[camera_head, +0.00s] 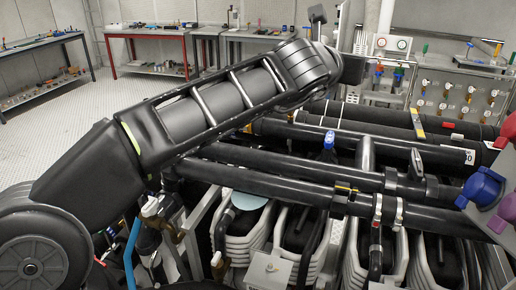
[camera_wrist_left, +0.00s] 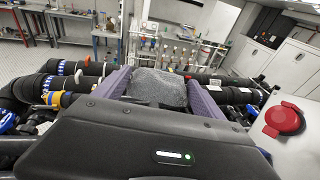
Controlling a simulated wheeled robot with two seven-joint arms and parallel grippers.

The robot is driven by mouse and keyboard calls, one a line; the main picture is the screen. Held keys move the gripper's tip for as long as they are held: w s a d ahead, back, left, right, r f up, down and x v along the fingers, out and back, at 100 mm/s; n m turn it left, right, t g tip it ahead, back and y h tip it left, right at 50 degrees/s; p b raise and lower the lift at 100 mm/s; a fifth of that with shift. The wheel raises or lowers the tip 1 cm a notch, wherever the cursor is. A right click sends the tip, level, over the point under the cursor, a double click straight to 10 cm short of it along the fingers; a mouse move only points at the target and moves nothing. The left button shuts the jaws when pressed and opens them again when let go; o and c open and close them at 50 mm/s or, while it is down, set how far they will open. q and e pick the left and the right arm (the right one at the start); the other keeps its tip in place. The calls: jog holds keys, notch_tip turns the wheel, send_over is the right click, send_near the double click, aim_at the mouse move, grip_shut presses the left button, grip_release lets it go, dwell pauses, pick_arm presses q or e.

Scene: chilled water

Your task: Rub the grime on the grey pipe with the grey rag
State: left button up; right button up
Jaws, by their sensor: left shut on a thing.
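My left gripper (camera_wrist_left: 158,82) is shut on the grey rag (camera_wrist_left: 160,88), a rough speckled block between its two purple-grey fingers in the left wrist view. In the head view my left arm reaches from the lower left up to the top middle, and I cannot make out the rag there. Dark pipes (camera_head: 290,190) run across the head view below and right of the arm. Pipes also show on both sides of the rag in the left wrist view (camera_wrist_left: 90,68). I cannot tell which is the grey pipe, whether the rag touches it, or where the grime is. My right gripper is not in view.
Purple and red handles (camera_head: 483,188) stick out at the right edge. A red round object (camera_wrist_left: 284,118) sits on a pale surface in the left wrist view. Valves and gauges (camera_head: 450,95) stand behind the pipes. Workbenches (camera_head: 150,65) line the back; open floor lies at the left.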

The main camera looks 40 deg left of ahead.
pick_arm(q)
jog(key=s+a+f+n+y+b, duration=0.1)
jog(key=a+f+b, duration=0.4)
jog(key=a+f, duration=0.5)
jog(key=s+a+f+n+g+y+b, duration=0.1)
jog(key=a+f+b, duration=0.4)
jog(key=a+f, duration=0.5)
notch_tip(320, 180, down, 2)
jog(key=shift+s+f+n+y+b, duration=0.2)
jog(key=shift+s+n+y+b, duration=0.15)
jog(key=shift+s+y, duration=0.4)
jog(key=shift+f, duration=0.1)
